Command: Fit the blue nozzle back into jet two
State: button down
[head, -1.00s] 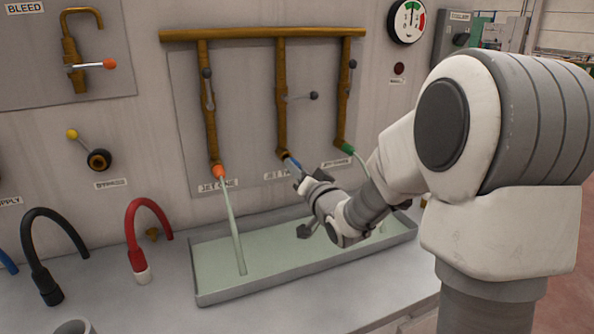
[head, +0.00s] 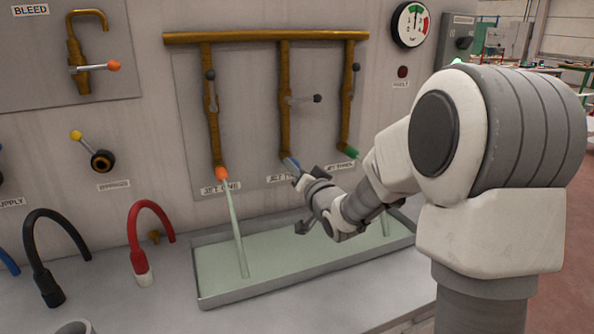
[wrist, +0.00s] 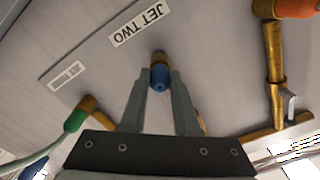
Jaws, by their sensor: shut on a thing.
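The blue nozzle (head: 292,163) is at the lower end of the middle brass pipe, jet two (head: 285,120). In the wrist view the blue nozzle (wrist: 160,79) sits between my fingertips, in line with the brass pipe mouth (wrist: 159,58) and seemingly against it. I cannot tell how deep it is seated. My gripper (wrist: 160,85) is shut on the nozzle; it also shows in the head view (head: 298,170), partly hidden by my wrist. The JET TWO label (wrist: 139,23) is readable in the wrist view. No water runs from jet two; its lever (head: 305,99) points sideways.
Jet one has an orange nozzle (head: 222,174) and jet three a green nozzle (head: 350,153); both pour water into the tray (head: 225,299) below. A red hose (head: 136,230) and a black hose (head: 32,250) stand at left. The pipes and levers are close to my gripper.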

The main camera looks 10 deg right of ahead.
jog(key=shift+w, duration=0.2)
jog(key=c, duration=0.6)
grip_release()
jog(key=shift+s, duration=0.1)
